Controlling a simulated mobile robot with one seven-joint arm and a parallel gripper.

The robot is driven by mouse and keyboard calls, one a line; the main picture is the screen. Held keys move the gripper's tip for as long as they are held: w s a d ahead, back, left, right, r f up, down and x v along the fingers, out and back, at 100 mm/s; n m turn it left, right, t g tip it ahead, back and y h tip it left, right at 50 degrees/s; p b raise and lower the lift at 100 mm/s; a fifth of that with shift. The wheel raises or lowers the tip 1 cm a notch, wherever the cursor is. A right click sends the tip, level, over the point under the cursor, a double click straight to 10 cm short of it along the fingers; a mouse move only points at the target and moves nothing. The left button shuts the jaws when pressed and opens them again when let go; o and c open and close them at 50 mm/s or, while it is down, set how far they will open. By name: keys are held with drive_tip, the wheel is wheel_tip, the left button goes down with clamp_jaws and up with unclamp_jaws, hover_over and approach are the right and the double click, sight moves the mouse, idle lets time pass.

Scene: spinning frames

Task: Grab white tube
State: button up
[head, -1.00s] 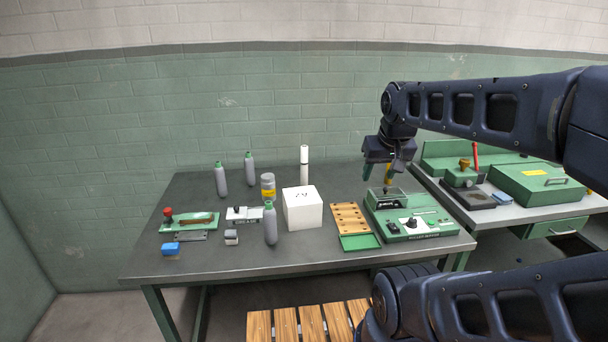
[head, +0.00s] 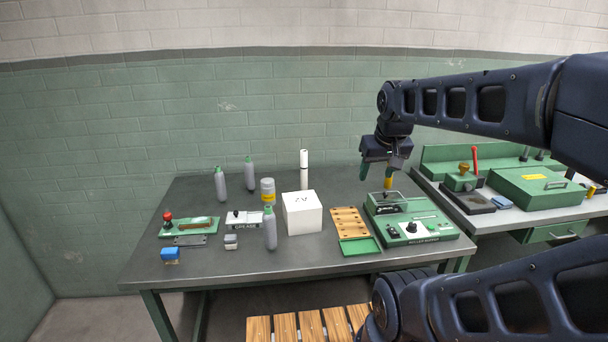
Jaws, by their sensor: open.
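The white tube (head: 304,170) stands upright near the back of the grey table, behind the white box, with a dark band around its middle. The box hides its foot. My gripper (head: 377,172) hangs open and empty at the right, over the back of the green machine (head: 432,233) with knobs. It points down and is apart from the tube, to its right. A small yellow thing (head: 388,183) shows just below the gripper; I cannot tell whether they touch.
A white box (head: 303,212) stands in front of the tube. Grey bottles (head: 270,228) and a yellow-banded can (head: 268,190) stand left of it. A wooden rack (head: 348,222) lies right of the box. A second table with a green case (head: 537,187) stands at the right.

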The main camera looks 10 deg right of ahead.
drive_tip(key=w+a+r+n+g, duration=0.1)
drive_tip(key=w+r+n, duration=0.1)
drive_tip(key=w, duration=0.3)
drive_tip(key=w+a+r+n, duration=0.1)
drive_tip(key=w+r, duration=0.1)
drive_tip(key=w, duration=0.4)
drive_tip(key=n+g, duration=0.3)
drive_tip(key=n, duration=0.9)
hover_over(303, 161)
drive_tip(key=w, duration=0.1)
drive_tip(key=f, duration=1.2)
drive_tip(key=shift+w+d, duration=0.15)
drive_tip(key=shift+d, duration=0.2)
drive_tip(key=shift+w+a+f, duration=0.1)
drive_tip(key=shift+w+f, duration=0.2)
drive_tip(key=shift+f, duration=0.05)
drive_tip(key=f, duration=1)
drive_tip(key=shift+s+f, duration=0.2)
drive_tip(key=shift+f, duration=0.1)
clamp_jaws()
